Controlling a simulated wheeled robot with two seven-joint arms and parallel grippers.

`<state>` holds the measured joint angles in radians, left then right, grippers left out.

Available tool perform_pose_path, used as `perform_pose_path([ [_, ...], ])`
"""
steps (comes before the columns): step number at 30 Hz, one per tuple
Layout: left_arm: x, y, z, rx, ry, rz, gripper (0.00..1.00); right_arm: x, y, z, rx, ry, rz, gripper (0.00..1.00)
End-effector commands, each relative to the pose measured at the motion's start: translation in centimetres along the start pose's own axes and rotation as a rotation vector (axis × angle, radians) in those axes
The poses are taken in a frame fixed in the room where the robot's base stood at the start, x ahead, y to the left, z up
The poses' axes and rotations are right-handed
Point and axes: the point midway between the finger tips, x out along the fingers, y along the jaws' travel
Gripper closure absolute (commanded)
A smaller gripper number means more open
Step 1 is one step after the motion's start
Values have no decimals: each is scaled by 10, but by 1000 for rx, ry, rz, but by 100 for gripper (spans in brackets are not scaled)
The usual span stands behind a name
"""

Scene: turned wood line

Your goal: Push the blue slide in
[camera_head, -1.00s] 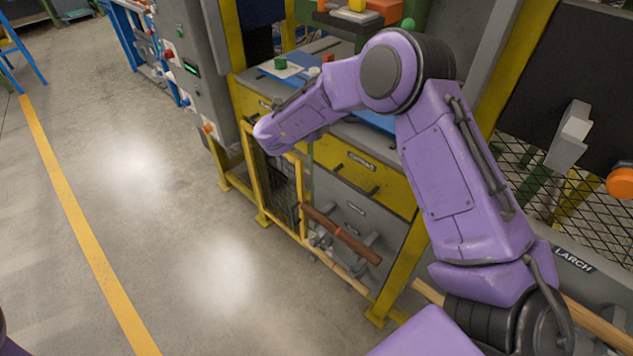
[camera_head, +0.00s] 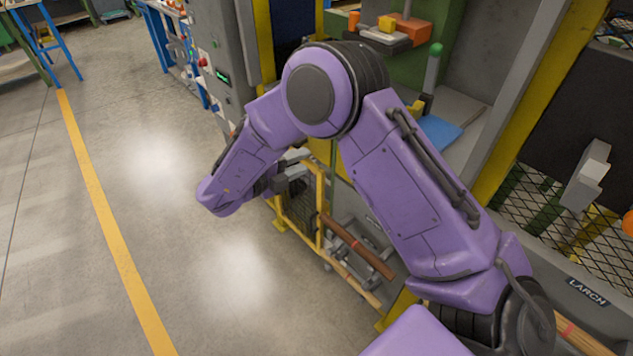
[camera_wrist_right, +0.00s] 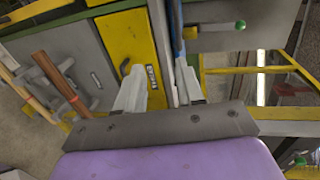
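A flat blue piece (camera_head: 440,132) lies on the machine's bench in the head view, right of my right arm's elbow; much of the bench is hidden by that arm. In the right wrist view a narrow blue strip (camera_wrist_right: 178,38) runs along the bench edge, just beyond my right gripper (camera_wrist_right: 160,82). I cannot tell whether both are the same slide. The two pale fingers are apart with nothing held between them, in front of a yellow drawer front (camera_wrist_right: 128,45). In the head view the right gripper (camera_head: 290,178) is partly hidden behind my forearm. My left gripper is not in view.
A brown wooden bar (camera_head: 355,245) sits on a low rack in front of the machine. A yellow mesh frame (camera_head: 300,212) stands beside the gripper. A green-topped post (camera_head: 433,65) rises from the bench.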

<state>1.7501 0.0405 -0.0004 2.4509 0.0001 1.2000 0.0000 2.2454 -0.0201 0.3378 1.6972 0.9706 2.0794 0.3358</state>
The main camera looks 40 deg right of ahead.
Motion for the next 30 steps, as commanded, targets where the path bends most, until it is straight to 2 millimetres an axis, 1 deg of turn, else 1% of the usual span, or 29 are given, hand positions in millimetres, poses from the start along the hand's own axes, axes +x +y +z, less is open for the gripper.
perform_pose_path([
  [1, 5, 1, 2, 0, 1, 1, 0, -7, 3, 0, 1, 0, -1, 63],
  [5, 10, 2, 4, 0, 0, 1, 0, -32, 3, 0, 2, -3, -1, 63],
  [13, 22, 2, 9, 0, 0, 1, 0, -95, 4, 1, 1, -5, -1, 63],
  [15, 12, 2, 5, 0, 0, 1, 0, -75, 8, 3, -99, -60, -44, 63],
  [17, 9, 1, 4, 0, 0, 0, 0, -62, 16, 5, -178, -114, -77, 63],
  [21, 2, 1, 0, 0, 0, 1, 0, -36, 36, 7, -371, -237, -139, 63],
  [26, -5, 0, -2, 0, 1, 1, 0, -14, 65, 1, -590, -369, -183, 63],
  [30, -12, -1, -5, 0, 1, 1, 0, 2, 92, -11, -782, -480, -201, 63],
])
